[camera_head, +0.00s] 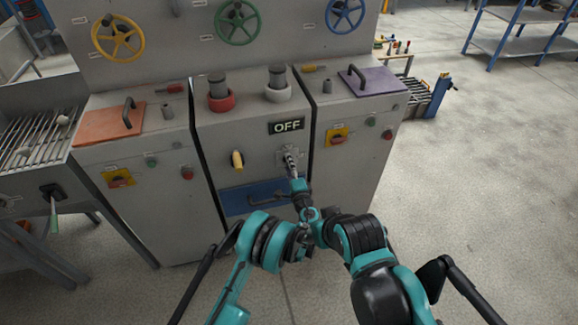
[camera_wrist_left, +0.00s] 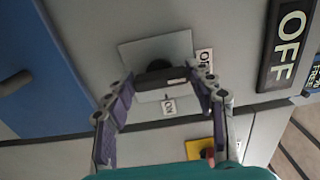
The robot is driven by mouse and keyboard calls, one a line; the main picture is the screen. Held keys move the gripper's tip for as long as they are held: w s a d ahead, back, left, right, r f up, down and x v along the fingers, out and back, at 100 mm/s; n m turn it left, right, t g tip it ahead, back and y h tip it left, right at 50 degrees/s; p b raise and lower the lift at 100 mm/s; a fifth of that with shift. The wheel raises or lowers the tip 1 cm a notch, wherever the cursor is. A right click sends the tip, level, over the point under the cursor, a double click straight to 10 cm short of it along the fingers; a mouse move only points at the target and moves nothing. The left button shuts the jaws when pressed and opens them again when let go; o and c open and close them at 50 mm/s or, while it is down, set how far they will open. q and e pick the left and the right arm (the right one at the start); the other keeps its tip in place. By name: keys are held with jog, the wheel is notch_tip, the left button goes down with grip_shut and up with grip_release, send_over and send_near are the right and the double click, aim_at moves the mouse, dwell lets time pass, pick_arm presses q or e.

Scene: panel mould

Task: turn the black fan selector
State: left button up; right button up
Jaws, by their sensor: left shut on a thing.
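The black fan selector (camera_wrist_left: 158,68) sits on a light square plate (camera_wrist_left: 178,46) on the front of the middle cabinet. Small labels, one reading ON, stand beside the plate. My left gripper (camera_wrist_left: 162,77) is shut on the selector, with a finger at each side of it. In the head view the left gripper (camera_head: 290,160) reaches the cabinet front below the OFF sign (camera_head: 287,126) and hides most of the selector. The OFF sign also shows in the left wrist view (camera_wrist_left: 290,42). My right gripper is not in view.
A blue drawer front (camera_head: 236,198) lies below the selector, and a yellow handle (camera_head: 237,160) is left of it. Cabinets with red and yellow switches (camera_head: 337,136) stand on both sides. Coloured handwheels (camera_head: 118,38) are above.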

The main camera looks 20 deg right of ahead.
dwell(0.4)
pick_arm(q)
jog(key=o, duration=1.2)
jog(key=shift+c, duration=0.2)
